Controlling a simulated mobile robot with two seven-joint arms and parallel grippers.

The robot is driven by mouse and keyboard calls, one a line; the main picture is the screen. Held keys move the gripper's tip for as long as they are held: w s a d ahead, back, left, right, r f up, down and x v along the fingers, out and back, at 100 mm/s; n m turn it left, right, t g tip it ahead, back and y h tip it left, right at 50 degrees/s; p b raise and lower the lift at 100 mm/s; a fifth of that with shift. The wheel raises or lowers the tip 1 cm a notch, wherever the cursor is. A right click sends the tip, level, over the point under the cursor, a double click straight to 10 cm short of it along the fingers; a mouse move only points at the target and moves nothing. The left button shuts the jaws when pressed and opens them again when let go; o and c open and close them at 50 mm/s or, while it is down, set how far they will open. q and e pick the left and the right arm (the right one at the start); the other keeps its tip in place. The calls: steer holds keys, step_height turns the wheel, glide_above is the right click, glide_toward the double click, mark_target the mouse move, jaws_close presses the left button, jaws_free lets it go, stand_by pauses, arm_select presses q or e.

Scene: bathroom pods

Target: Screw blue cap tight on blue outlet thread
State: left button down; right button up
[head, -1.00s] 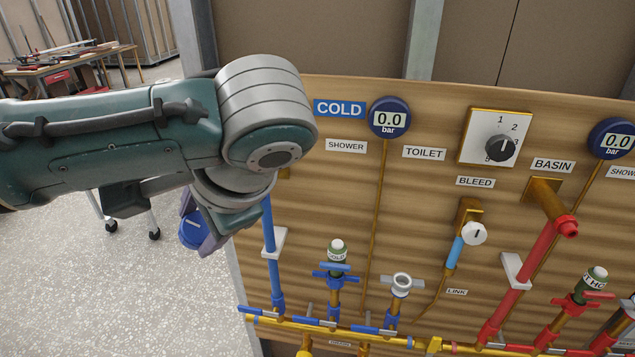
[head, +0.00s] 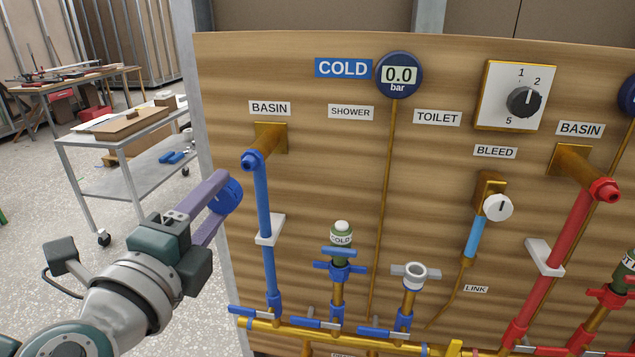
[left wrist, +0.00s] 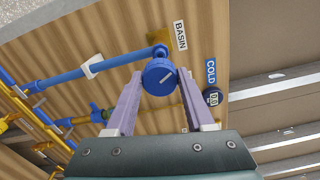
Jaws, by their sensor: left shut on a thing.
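My left gripper (head: 214,205) comes in from the lower left of the head view. It is shut on a round blue cap (head: 230,195), which shows between its two purple fingers. The blue outlet thread (head: 252,160) is the blue end under the BASIN label, at the top of a blue pipe (head: 263,205). In the head view the cap is left of and a little below the outlet, apart from it. In the left wrist view the cap (left wrist: 160,77) shows its face with a pale line, and it overlaps the outlet end (left wrist: 160,51). My right gripper is not in view.
The wooden panel (head: 330,190) carries the COLD gauge (head: 399,74), a dial (head: 523,101), blue valves (head: 338,268) and a red pipe (head: 560,250). A grey trolley (head: 120,190) stands behind on the left. The floor between trolley and panel edge is clear.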

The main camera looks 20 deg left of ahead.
mark_target(245, 166)
arm_select(q)
steer(key=shift+w+a+f+b, duration=0.1)
steer(key=shift+w+a+b, duration=0.1)
steer(key=shift+w+b, duration=0.35)
steer(key=b+x, duration=0.1)
steer(key=x, duration=0.1)
steer(key=shift+w+a, duration=0.1)
steer(key=shift+w, duration=0.2)
steer(key=shift+b+x, duration=0.4)
steer(key=shift+x, duration=0.55)
steer(key=shift+b, duration=0.45)
stand_by(0.5)
steer(key=shift+b+x, duration=0.55)
steer(key=shift+x, duration=0.45)
steer(key=shift+c, duration=1)
jaws_free()
steer(key=shift+w, duration=0.1)
